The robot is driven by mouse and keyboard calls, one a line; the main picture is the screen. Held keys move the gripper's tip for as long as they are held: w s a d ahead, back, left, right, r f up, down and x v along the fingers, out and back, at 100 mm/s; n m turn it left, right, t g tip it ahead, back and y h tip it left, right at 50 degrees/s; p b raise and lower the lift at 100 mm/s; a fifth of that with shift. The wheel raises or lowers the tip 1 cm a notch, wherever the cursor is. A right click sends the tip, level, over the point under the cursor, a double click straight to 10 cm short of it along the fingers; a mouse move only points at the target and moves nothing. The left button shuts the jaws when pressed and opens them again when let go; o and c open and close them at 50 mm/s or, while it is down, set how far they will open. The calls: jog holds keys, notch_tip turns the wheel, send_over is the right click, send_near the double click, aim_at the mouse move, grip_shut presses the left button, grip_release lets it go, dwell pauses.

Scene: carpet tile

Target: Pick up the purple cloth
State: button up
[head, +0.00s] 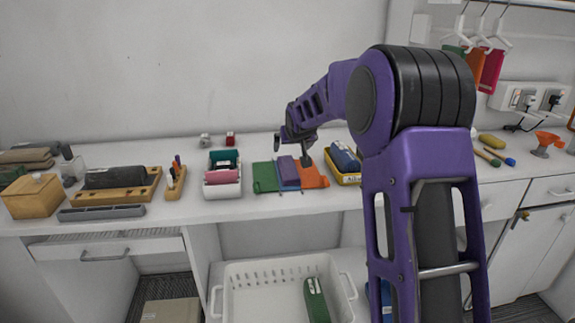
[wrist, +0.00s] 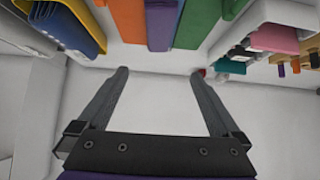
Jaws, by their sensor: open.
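The purple cloth (head: 287,170) lies flat on the white counter between a green cloth (head: 265,178) and an orange cloth (head: 314,178). In the wrist view the purple cloth (wrist: 162,22) is a strip at the top, with the orange cloth (wrist: 127,18) to its left and the green cloth (wrist: 193,24) to its right. My gripper (head: 304,160) is above the cloths in the head view and hides a little of them. In the wrist view my gripper (wrist: 160,74) has its fingers wide apart with nothing between them. The purple strip is beyond the fingertips, roughly in line with the gap.
A yellow bin (head: 348,179) with blue contents stands right of the cloths. A white bin (head: 222,190) with pink and green rolls stands to the left. Wooden trays and boxes are further left. A white basket (head: 262,268) sits below the counter.

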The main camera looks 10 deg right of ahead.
notch_tip(320, 180, down, 2)
send_near(288, 168)
jog(key=shift+w+d+f+g, duration=0.1)
jog(key=shift+w+f+g, duration=0.2)
jog(key=shift+w+f, duration=0.9)
jog(key=shift+w+r+p+x, duration=0.1)
jog(key=shift+p+x, duration=0.1)
jog(key=shift+x, duration=1.2)
jog(key=shift+w+r+p+x, duration=0.1)
jog(key=shift+p+x, duration=0.05)
jog(key=shift+x, duration=1.2)
jog(key=shift+c, duration=0.3)
jog(key=c, duration=1.3)
jog(key=shift+o, duration=0.2)
jog(key=shift+r, duration=0.1)
